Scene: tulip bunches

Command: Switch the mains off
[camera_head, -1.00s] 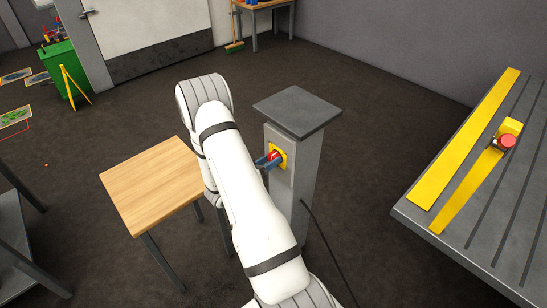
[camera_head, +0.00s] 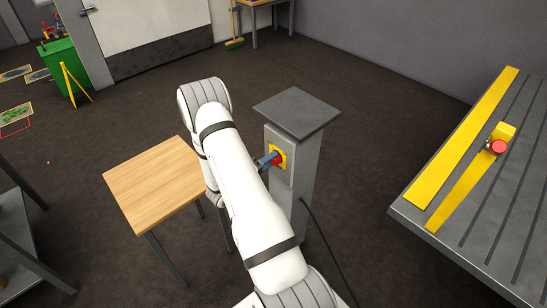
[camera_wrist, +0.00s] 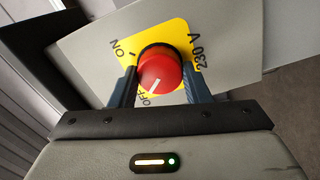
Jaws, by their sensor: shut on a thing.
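The mains switch is a red rotary knob (camera_wrist: 160,70) on a yellow plate (camera_wrist: 183,35) marked ON, OFF and 230 V. The white mark on the knob points toward the word OFF in the wrist view. My gripper (camera_wrist: 158,88) is shut on the knob, with one dark finger on each side of it. In the head view the yellow plate (camera_head: 282,150) is on the side of a grey pillar (camera_head: 305,180), and my gripper (camera_head: 268,162) reaches it from the left. My fingers partly hide the plate and the knob there.
A wooden table (camera_head: 155,182) stands left of my arm. A grey slotted table (camera_head: 480,215) with yellow strips and a red button (camera_head: 498,147) is at the right. A dark cable (camera_head: 325,240) runs down beside the pillar. A green bin (camera_head: 62,70) stands at the back left.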

